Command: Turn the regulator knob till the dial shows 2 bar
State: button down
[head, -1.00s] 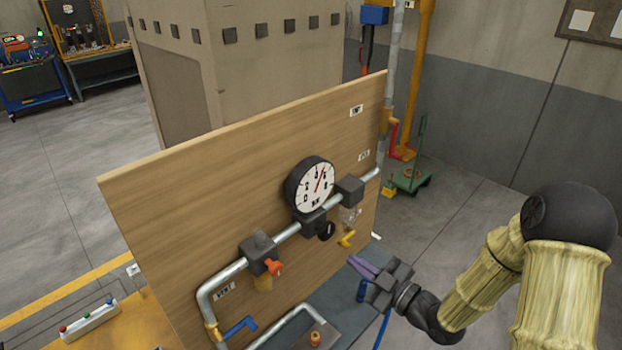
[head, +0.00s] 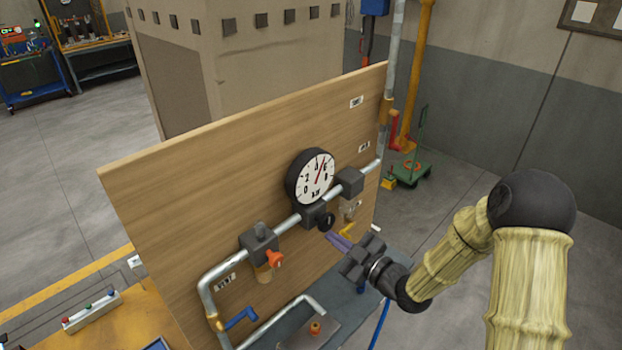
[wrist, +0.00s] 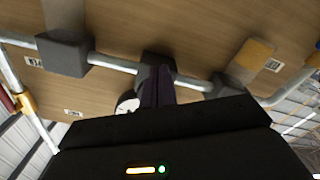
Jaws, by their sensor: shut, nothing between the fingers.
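The round dial (head: 312,177) has a white face and black rim on the wooden panel. Its red needle points up and slightly right, around the 4 to 6 marks. The black regulator knob (head: 327,222) sticks out of the dark regulator body (head: 313,216) below the dial. My gripper (head: 330,237) has its purple fingers shut and empty, just below and in front of the knob. I cannot tell whether they touch it. In the wrist view the fingers (wrist: 156,80) overlap the regulator body (wrist: 154,58) and partly cover the dial (wrist: 126,105); the knob is hidden.
An orange knob (head: 274,259) and a blue lever (head: 241,318) are at lower left. Grey pipes (head: 285,225) run along the panel (head: 200,190). The space in front of the panel around my arm looks free.

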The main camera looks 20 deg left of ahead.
jog(key=shift+w+a+r, duration=0.1)
jog(key=shift+a+r, duration=0.05)
jog(key=shift+r, duration=0.15)
dwell(0.8)
jog(key=shift+w+d+r+b, duration=0.2)
jog(key=shift+w+b, duration=0.2)
jog(key=shift+b, duration=0.3)
jog(key=shift+w+d+r+b, duration=0.15)
jog(key=shift+w+b, duration=0.25)
jog(key=shift+b, duration=0.3)
jog(key=shift+w+d+r+b, duration=0.15)
jog(key=shift+w+r+b, duration=0.2)
jog(key=shift+r+b, duration=0.15)
jog(key=shift+w+f, duration=0.1)
jog(key=shift+f, duration=0.1)
jog(key=shift+w+d+f+b, duration=0.1)
jog(key=shift+w+f+b, duration=0.1)
jog(key=shift+b, duration=0.2)
jog(key=shift+d, duration=0.15)
